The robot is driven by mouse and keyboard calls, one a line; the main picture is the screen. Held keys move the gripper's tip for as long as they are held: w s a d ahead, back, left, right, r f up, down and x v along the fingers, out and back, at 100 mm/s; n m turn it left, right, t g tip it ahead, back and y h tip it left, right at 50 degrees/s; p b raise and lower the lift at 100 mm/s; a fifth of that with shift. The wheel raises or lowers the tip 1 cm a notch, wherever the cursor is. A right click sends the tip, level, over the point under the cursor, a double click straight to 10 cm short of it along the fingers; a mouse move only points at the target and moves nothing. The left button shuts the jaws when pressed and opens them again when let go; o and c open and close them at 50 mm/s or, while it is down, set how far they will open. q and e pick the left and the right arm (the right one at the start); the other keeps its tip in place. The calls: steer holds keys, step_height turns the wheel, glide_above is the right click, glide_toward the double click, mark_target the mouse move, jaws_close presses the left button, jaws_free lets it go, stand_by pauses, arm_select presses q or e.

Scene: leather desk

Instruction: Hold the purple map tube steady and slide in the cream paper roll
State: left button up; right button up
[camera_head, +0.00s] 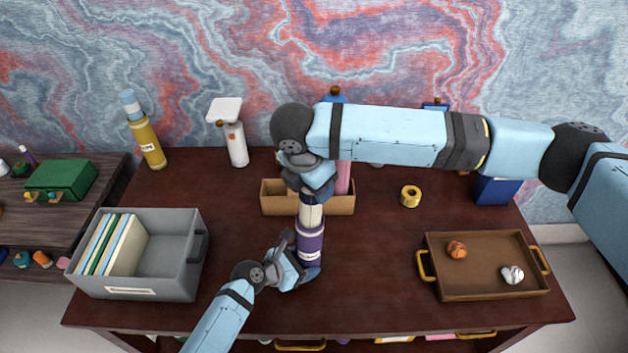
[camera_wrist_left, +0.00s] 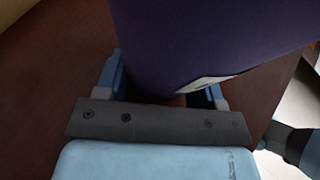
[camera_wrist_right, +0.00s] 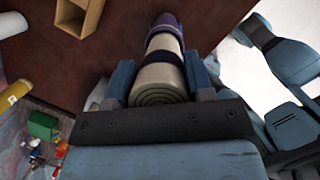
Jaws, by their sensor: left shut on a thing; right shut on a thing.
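The purple map tube (camera_head: 311,243) stands upright on the desk, with a pale label low on its side; it fills the left wrist view (camera_wrist_left: 205,40). My left gripper (camera_head: 304,268) is shut around its lower part. The cream paper roll (camera_head: 311,214) is upright directly above the tube, in line with it. My right gripper (camera_head: 312,188) is shut on the roll's upper part. In the right wrist view the roll (camera_wrist_right: 160,93) shows its spiral end and a dark band, with the purple tube (camera_wrist_right: 167,20) at its far end. Whether the roll's lower end is inside the mouth is unclear.
A tan divided box (camera_head: 279,205) stands just behind the tube. A grey bin with folders (camera_head: 180,262) is at left, a brown tray with two balls (camera_head: 480,282) at right.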

steer(key=shift+f, duration=2.05)
steer(key=o, duration=1.4)
steer(key=shift+o, duration=0.2)
steer(key=v, duration=1.2)
arm_select(q)
steer(key=o, duration=0.8)
